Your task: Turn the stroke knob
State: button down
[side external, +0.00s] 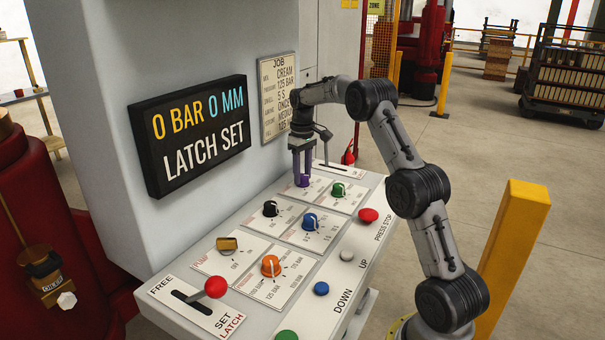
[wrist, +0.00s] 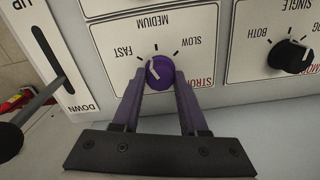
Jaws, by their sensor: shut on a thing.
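The purple stroke knob (side external: 304,181) sits on the far part of the sloped panel. In the wrist view, the knob (wrist: 160,74) is on a white plate with an upside-down dial marked FAST, MEDIUM and SLOW. Its white pointer line seems to lean to the FAST side. My gripper (side external: 303,174) reaches down from above, its purple fingers on either side of the knob. In the wrist view, my gripper (wrist: 162,79) is shut on the knob, which stays partly visible between the fingertips. The fingers and palm cover part of the STROKE label.
Nearby are a black knob (side external: 270,208), a green knob (side external: 338,189), a blue knob (side external: 309,221) and an orange knob (side external: 270,265). A lever (side external: 323,133) in an UP/DOWN slot stands close by. The display (side external: 190,137) reads 0 BAR 0 MM, LATCH SET.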

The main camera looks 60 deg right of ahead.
aim_at(302, 175)
jog(key=m, duration=0.4)
jog(key=shift+r+m, duration=0.1)
jog(key=shift+m, duration=0.2)
dwell(0.3)
jog(key=shift+c, duration=2.2)
grip_release()
notch_tip(302, 175, up, 14)
